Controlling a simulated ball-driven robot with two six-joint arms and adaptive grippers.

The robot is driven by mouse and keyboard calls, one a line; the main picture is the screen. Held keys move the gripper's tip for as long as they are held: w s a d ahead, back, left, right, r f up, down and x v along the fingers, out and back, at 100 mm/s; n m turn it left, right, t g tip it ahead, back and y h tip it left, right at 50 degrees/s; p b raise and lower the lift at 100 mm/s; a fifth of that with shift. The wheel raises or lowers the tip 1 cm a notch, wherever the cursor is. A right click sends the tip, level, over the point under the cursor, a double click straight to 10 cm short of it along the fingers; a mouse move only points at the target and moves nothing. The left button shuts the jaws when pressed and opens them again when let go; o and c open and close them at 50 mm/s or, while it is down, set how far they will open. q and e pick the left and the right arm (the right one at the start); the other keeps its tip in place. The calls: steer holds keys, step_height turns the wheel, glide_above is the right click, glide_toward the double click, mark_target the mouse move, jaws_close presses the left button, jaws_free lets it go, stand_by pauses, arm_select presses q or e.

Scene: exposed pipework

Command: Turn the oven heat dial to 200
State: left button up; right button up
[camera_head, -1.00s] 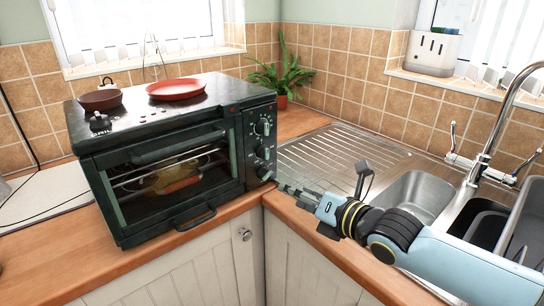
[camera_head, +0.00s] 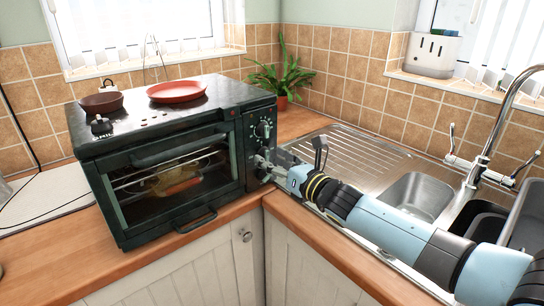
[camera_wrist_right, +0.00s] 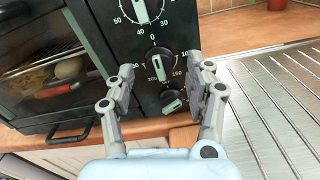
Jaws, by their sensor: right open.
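The dark green oven (camera_head: 165,150) stands on the counter, with its control panel facing my right arm. In the right wrist view, the dial with heat numbers (camera_wrist_right: 160,64) is the middle one, marked 0 above and numbers including 100 and 200 around it. Its pale grip bar is tilted slightly; the exact setting is unclear. My right gripper (camera_wrist_right: 163,76) is open, one finger to each side of this dial, with no clear contact. In the head view the right gripper (camera_head: 266,164) is at the panel and hides its lower part. My left gripper is not in view.
A timer-like dial (camera_wrist_right: 142,8) is above and another dial (camera_wrist_right: 173,102) below, close to the fingers. A red plate (camera_head: 177,90) and brown bowl (camera_head: 101,102) sit on the oven. A plant (camera_head: 281,80) is behind; a metal drainer (camera_head: 345,155) lies right.

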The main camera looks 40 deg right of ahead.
steer(key=shift+w, duration=0.25)
jaws_close()
steer(key=shift+m, duration=0.3)
